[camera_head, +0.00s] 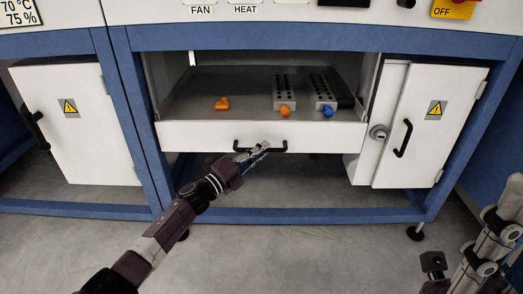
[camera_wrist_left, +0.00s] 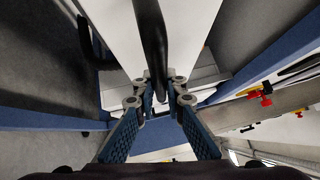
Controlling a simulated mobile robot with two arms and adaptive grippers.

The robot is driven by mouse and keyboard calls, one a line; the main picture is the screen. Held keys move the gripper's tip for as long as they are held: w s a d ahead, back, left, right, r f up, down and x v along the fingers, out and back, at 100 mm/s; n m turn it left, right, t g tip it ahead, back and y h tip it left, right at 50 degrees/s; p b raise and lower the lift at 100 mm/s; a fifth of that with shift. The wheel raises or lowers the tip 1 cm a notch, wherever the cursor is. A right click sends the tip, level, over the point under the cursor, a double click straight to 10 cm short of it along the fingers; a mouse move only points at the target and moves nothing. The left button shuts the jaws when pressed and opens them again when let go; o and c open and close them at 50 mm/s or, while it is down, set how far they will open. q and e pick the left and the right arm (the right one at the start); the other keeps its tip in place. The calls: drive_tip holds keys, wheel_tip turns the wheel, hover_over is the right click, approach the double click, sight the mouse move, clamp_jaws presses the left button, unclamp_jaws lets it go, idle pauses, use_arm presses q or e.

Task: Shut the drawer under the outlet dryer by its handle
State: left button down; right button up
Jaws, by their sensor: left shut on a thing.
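The drawer (camera_head: 200,136) has a white front and stands pulled out in the middle bay, its inside showing from above. Its black bar handle (camera_head: 277,150) is on the front. My left gripper (camera_head: 262,148) is at the handle, shut on it near its middle. In the left wrist view the dark handle (camera_wrist_left: 152,40) runs between the blue-padded fingers (camera_wrist_left: 160,108), against the white drawer front. At the lower right of the head view, part of my right gripper (camera_head: 490,240) shows, cut off by the edge, away from the drawer; its jaw state is unclear.
Inside the drawer are an orange piece (camera_head: 222,103), two grey perforated blocks (camera_head: 284,88), an orange ball (camera_head: 285,110) and a blue ball (camera_head: 327,112). A white cabinet door (camera_head: 75,125) is at left, another (camera_head: 430,125) at right. The floor in front is clear.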

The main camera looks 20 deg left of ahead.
use_arm(q)
drive_tip(key=shift+w+a+r, duration=0.15)
drive_tip(key=shift+a, duration=0.1)
drive_tip(key=c, duration=2.3)
unclamp_jaws()
drive_tip(key=o, duration=0.3)
drive_tip(key=shift+w+d, duration=0.1)
drive_tip(key=shift+d, duration=0.05)
drive_tip(key=shift+f, duration=0.2)
drive_tip(key=v, duration=1.2)
drive_tip(key=shift+r, duration=0.1)
drive_tip(key=shift+d, duration=0.1)
